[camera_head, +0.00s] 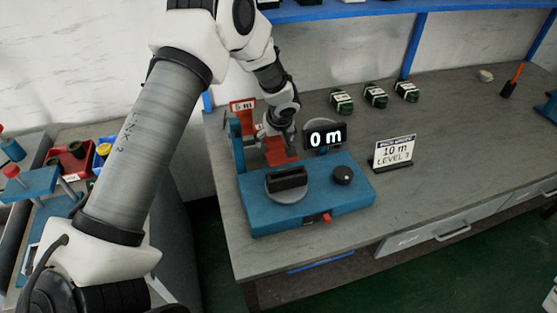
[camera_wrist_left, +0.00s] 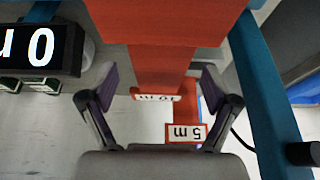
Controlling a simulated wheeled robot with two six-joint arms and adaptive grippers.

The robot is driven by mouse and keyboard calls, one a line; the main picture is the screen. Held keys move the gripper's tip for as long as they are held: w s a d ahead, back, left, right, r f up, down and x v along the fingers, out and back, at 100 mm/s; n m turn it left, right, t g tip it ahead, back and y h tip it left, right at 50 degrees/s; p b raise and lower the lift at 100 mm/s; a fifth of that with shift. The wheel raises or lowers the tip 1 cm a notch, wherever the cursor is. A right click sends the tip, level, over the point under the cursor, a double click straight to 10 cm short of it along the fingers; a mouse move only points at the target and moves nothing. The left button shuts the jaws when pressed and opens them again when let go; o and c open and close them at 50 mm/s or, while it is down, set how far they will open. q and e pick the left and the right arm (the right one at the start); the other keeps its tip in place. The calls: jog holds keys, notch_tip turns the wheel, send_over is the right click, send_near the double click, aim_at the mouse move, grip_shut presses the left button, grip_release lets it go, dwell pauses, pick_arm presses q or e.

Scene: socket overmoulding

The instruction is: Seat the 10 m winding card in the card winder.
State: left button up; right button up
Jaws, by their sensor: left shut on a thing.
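My left gripper (camera_head: 279,134) is over the back left of the blue card winder (camera_head: 330,190), shut on a red winding card (camera_head: 281,152). In the left wrist view the red card (camera_wrist_left: 165,65) lies between the fingers (camera_wrist_left: 160,85), and its upside-down label reads 10 m. In the head view the card is partly hidden by the gripper and stands behind the winder's black holder (camera_head: 287,179), apart from it as far as I can tell. The holder sits on a grey disc. The winder's display (camera_head: 326,137) reads 0 m. My right gripper is not in view.
A 5 m card (camera_head: 243,105) stands by the blue rack post (camera_head: 236,146) beside my gripper; its label also shows in the left wrist view (camera_wrist_left: 186,133). A 10 m LEVEL 3 sign (camera_head: 394,151) stands right of the winder. Several dark green bundles (camera_head: 375,95) sit behind.

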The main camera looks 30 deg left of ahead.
pick_arm(q)
notch_tip(320, 180, down, 6)
jog(key=shift+w+r, duration=0.1)
jog(key=shift+f+b, duration=0.3)
jog(key=shift+b, duration=0.2)
jog(key=o, duration=1.1)
jog(key=shift+r, duration=0.1)
jog(key=shift+c, duration=0.2)
